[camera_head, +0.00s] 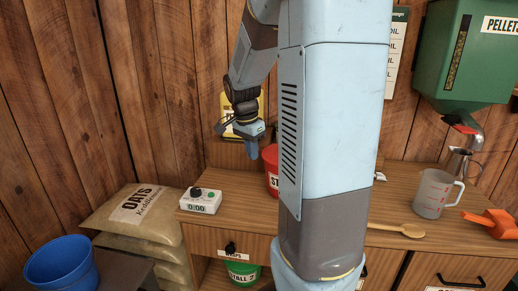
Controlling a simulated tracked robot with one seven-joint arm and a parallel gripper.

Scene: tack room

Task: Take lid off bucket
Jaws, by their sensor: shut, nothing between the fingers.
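A red bucket (271,172) with a white label stands on the wooden counter. My arm hides its right part, and I cannot tell whether it has a lid. A green bucket (243,273), labelled STALL 2, sits on the shelf below the counter; its top is close under the drawer. A blue bucket (62,264) stands at the lower left, with its open top showing and no lid on it. My gripper (253,154) points down, shut and empty, just left of and above the red bucket's rim. I cannot tell whether it touches the bucket.
A yellow container (241,108) is behind my gripper. A clear measuring jug (433,195), a wooden spoon (398,229) and an orange scoop (492,223) lie right. A green pellet hopper (462,65) hangs above. Oats sacks (135,215) are left.

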